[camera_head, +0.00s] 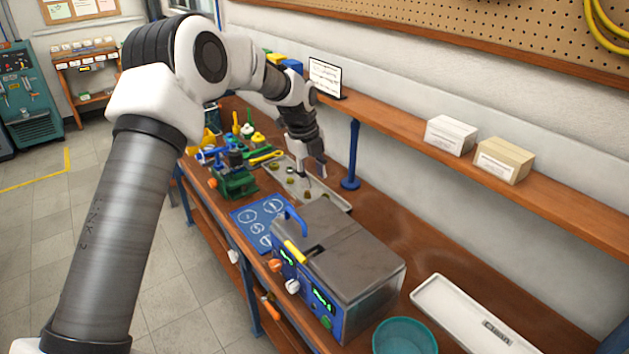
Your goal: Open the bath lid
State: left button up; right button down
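The bath (372,296) is a grey metal box with a blue front panel, standing on the bench at the lower middle. Its grey lid (355,262) lies flat on top and looks shut. A blue handle (294,220) stands up at the left end of the top. A yellow piece (294,252) lies along the front edge, beside a small dark gap. My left gripper (313,172) points down over a metal tray behind the bath, apart from the lid and handle. It is small in the picture, and I cannot tell its finger opening. My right gripper is out of view.
The metal tray (334,200) holds small parts. A blue mat (262,215) and a green vise (235,182) lie left of the bath. A white tray (462,312) and a teal bowl (404,336) stand to its right. A shelf (400,131) on a blue post runs along the wall.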

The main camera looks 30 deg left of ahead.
pick_arm(q)
notch_tip(320, 180, up, 9)
jog(key=s, duration=0.1)
jog(key=shift+a, duration=0.35)
jog(key=shift+f, duration=0.1)
